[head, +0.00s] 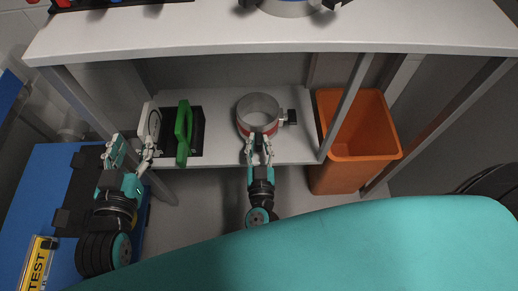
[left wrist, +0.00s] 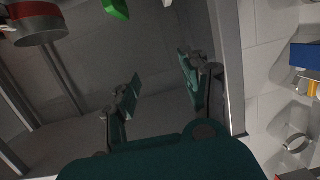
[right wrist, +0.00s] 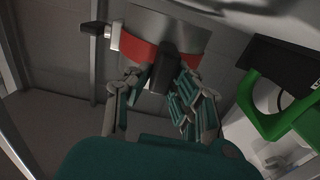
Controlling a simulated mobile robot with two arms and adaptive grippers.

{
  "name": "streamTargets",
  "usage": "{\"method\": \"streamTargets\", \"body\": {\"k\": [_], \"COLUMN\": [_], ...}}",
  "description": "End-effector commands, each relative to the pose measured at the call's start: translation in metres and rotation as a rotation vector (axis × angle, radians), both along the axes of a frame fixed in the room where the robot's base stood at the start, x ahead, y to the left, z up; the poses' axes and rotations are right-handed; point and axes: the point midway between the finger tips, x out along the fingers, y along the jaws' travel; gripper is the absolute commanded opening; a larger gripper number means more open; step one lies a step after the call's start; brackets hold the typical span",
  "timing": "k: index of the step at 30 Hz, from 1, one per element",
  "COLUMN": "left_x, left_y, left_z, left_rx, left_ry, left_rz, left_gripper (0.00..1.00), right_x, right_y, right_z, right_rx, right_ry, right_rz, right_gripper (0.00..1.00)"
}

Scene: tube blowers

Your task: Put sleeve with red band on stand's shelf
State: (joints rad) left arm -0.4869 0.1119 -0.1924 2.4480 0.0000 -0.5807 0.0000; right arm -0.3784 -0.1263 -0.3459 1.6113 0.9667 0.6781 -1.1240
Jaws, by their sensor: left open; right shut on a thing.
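The sleeve with the red band (head: 258,104) is a short grey metal ring with a red stripe and a dark knob on its right side. In the head view it is over the stand's lower shelf (head: 222,105), near the front edge. I cannot tell if its base touches the shelf. My right gripper (head: 259,142) is shut on a dark lug at its front, shown in the right wrist view on the red band (right wrist: 138,50). My left gripper (head: 131,148) is open and empty, left of the shelf. The left wrist view shows the sleeve (left wrist: 38,30) at top left.
A green-handled thing (head: 184,134) with a black base and a white ring-shaped part (head: 150,130) stand left of the sleeve. An orange bin (head: 365,135) stands right of the shelf. The upper shelf (head: 270,33) overhangs. A blue surface (head: 45,180) lies at left.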

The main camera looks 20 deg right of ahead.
Motion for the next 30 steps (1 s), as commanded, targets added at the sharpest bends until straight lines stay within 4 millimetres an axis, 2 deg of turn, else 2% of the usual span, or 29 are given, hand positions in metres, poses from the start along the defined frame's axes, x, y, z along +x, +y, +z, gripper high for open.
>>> {"method": "streamTargets", "body": {"k": [7, 12, 15, 21, 30], "left_x": [0.007, -0.003, -0.009, -0.016, -0.016], "left_y": [-0.011, -0.015, -0.015, -0.015, -0.015], "left_z": [0.059, 0.098, 0.114, 0.126, 0.127], "left_rx": [-0.091, -0.150, -0.176, -0.195, -0.196], "left_ry": [-0.350, -0.571, -0.662, -0.732, -0.738], "left_rz": [-0.023, -0.035, -0.040, -0.043, -0.043], "left_gripper": [0.47, 0.47, 0.47, 0.47, 0.47], "right_x": [0.000, 0.000, 0.000, 0.000, 0.000], "right_y": [0.000, 0.000, 0.000, 0.000, 0.000], "right_z": [-0.013, -0.020, -0.022, -0.022, -0.024], "right_rx": [-0.001, -0.001, -0.002, -0.002, -0.002], "right_ry": [-0.003, -0.003, -0.003, -0.003, -0.003], "right_rz": [0.000, 0.000, 0.000, 0.000, 0.000], "right_gripper": [0.00, 0.00, 0.00, 0.00, 0.00]}}
